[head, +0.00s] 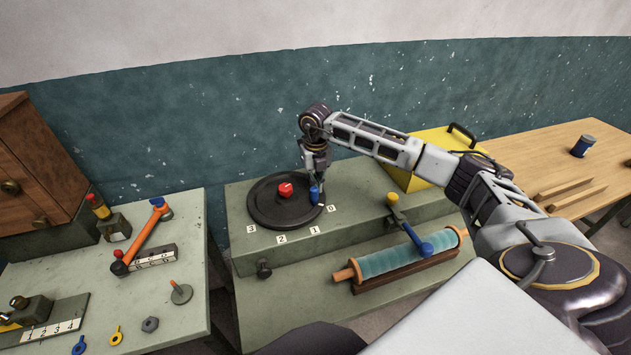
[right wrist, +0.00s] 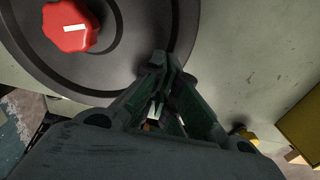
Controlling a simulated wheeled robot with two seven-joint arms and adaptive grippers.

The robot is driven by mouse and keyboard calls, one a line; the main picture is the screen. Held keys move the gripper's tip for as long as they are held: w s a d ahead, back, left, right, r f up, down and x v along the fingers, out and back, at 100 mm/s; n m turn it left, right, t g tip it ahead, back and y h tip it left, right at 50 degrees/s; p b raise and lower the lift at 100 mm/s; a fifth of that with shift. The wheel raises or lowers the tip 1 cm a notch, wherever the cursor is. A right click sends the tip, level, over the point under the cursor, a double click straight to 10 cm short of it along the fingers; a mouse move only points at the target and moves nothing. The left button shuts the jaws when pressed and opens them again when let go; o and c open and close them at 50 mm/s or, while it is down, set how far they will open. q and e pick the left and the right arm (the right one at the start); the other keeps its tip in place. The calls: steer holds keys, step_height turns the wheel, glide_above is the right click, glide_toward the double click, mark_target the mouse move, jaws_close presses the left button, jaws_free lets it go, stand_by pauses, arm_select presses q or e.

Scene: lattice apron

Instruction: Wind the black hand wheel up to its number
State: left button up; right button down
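The black hand wheel (head: 262,205) lies flat on a grey-green box, with a red knob (head: 285,190) near its middle and an upright blue handle (head: 314,194) at its right rim. Number plates 3 (head: 251,229), 2 (head: 282,239), 1 (head: 315,231) and 0 (head: 331,209) curve around its front. The handle is at the side of plate 0. My right gripper (head: 318,180) points down at the handle. In the right wrist view its fingers (right wrist: 166,75) are close together over the wheel's rim (right wrist: 120,70); the handle is hidden there, so I cannot tell its grip. My left gripper is out of view.
A yellow box (head: 415,172) is behind. A left bench holds an orange lever (head: 142,240) and small parts. A wooden table (head: 545,165) is at right.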

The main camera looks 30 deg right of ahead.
mark_target(312, 189)
steer(key=shift+s+a, duration=0.4)
steer(key=shift+s, duration=0.25)
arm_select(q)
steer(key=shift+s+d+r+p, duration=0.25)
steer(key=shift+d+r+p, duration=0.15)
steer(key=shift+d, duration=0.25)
arm_select(e)
steer(key=shift+s+a, duration=0.6)
steer(key=shift+s, duration=0.1)
steer(key=shift+a, duration=0.25)
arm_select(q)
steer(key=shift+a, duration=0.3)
arm_select(e)
steer(key=shift+s+a, duration=0.1)
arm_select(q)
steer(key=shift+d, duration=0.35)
arm_select(e)
steer(key=shift+s+a, duration=0.1)
steer(key=shift+a, duration=0.25)
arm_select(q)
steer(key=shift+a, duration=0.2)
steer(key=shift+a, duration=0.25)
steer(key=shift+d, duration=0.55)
arm_select(e)
steer(key=shift+a, duration=0.35)
